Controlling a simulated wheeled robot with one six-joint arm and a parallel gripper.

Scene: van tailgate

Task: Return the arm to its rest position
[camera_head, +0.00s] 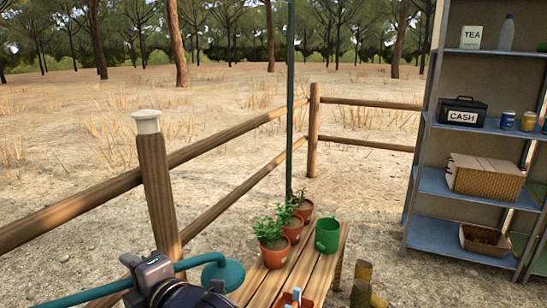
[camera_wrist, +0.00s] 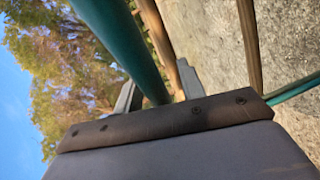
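My gripper (camera_head: 150,268) is at the lower left of the head view, in front of a teal tube. This tube runs up to the right and ends in a rounded teal head (camera_head: 222,275), like a watering can's spout; no can body shows. In the wrist view the two fingers of my gripper (camera_wrist: 158,88) stand apart with a thick teal tube (camera_wrist: 118,38) passing between them. A sliver of gap shows beside the right finger, so I cannot tell whether they clamp it. A thinner teal length (camera_wrist: 297,87) shows at the right.
A slatted wooden table (camera_head: 296,268) holds potted plants (camera_head: 270,243), a green mug-like pot (camera_head: 327,235) and a small orange-red item (camera_head: 293,300) at its near end. A wooden fence (camera_head: 158,190) and green pole (camera_head: 290,100) stand behind. A loaded shelf unit (camera_head: 440,238) is at the right.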

